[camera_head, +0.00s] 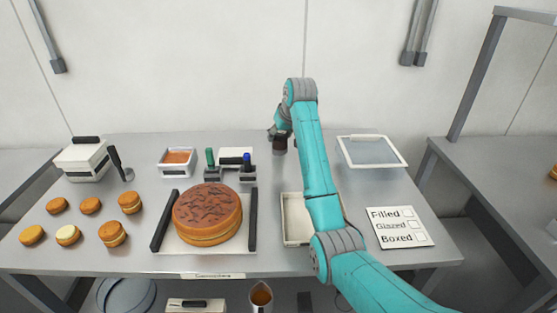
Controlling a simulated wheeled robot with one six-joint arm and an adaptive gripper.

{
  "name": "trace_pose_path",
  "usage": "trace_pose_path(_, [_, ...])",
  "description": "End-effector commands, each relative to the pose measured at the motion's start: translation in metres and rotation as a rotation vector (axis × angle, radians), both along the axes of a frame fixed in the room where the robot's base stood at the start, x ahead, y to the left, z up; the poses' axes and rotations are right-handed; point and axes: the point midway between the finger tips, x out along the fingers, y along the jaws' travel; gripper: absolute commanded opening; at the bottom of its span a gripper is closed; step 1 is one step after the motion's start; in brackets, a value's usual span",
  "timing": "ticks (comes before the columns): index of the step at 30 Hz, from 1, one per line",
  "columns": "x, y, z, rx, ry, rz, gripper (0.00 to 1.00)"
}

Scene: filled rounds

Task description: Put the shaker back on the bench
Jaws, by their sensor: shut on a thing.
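My teal arm reaches over the bench (100,260) from the lower right. My gripper (279,136) is small in this view, above the back middle of the bench. It is shut on a small dark brown thing, which looks like the shaker (280,147). The gripper and arm end partly hide its top. It looks upright; I cannot tell whether its base touches the bench. A large round cake (208,212) with dark strands on top sits left of it, between two dark bars.
Several small filled rounds (90,205) lie at the left. A pale tray (297,236) lies partly under my arm. A clear-lidded box (372,151) and a checklist card (399,228) lie right.

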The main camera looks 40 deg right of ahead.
Motion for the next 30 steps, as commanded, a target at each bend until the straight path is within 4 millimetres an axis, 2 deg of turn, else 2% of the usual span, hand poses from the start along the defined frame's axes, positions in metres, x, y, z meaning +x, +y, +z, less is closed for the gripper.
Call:
trace_pose_path(1, [0.0,0.001,-0.011,0.001,0.003,0.001,0.17])
trace_pose_path(6, [0.0,0.001,-0.038,0.001,0.002,0.001,0.17])
trace_pose_path(11, [0.0,0.001,-0.05,-0.001,0.0,0.001,0.17])
trace_pose_path(18, [0.0,0.001,-0.08,0.001,0.002,0.001,0.17])
trace_pose_path(30, [0.0,0.001,-0.085,0.0,0.0,0.0,0.17])
